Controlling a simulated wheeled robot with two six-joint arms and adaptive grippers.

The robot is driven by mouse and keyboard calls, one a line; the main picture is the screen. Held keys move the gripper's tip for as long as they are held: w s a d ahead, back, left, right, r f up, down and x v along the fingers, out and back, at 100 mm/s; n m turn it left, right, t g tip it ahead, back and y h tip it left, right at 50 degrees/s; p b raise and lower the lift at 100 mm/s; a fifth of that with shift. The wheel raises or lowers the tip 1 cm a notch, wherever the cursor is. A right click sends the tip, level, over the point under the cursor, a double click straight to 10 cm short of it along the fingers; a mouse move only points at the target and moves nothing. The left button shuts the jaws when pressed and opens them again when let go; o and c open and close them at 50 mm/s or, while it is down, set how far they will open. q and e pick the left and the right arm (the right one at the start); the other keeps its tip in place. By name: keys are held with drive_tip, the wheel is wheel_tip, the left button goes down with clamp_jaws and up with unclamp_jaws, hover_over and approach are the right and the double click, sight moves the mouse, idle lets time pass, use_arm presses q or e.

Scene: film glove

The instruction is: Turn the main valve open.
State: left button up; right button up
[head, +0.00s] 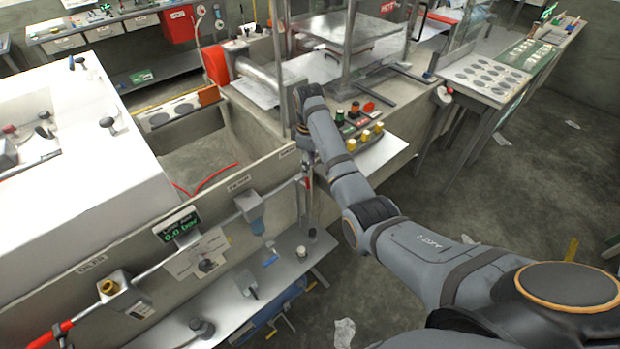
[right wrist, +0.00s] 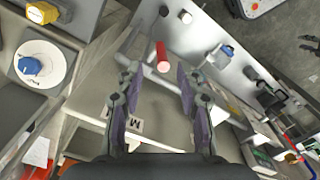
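The main valve shows as a red lever grip (right wrist: 162,57) on a pale pipe in the right wrist view. A plate with a partly hidden letter M (right wrist: 125,124) is below it. In the head view a small red end (head: 308,182) shows just under my right wrist, at the right end of the wall pipe. My right gripper (right wrist: 158,82) is open, its fingers pointing at the red grip, with one on each side of it in the picture. I cannot tell whether they touch it. In the head view its fingers are mostly hidden. My left gripper is not in view.
A green display (head: 180,226) reads 0.0 bar on the trough wall. A blue-bowled filter (head: 256,222) and a brass fitting (head: 108,287) sit along the pipe. A metal shelf (head: 235,290) runs below. A panel with yellow knobs (head: 365,135) lies beside my right forearm.

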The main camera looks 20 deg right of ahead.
sight(309, 187)
drive_tip(key=shift+w+d+r, duration=0.1)
drive_tip(key=shift+w+r, duration=0.15)
drive_tip(key=shift+r, duration=0.45)
drive_tip(key=shift+s+f, duration=0.1)
drive_tip(key=shift+f, duration=0.1)
wheel_tip(309, 187, down, 9)
drive_tip(key=shift+p, duration=1)
drive_tip(key=shift+f, duration=0.5)
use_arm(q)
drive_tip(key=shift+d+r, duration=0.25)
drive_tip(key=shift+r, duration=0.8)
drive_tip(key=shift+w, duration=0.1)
use_arm(e)
drive_tip(key=shift+c, duration=0.2)
clamp_jaws()
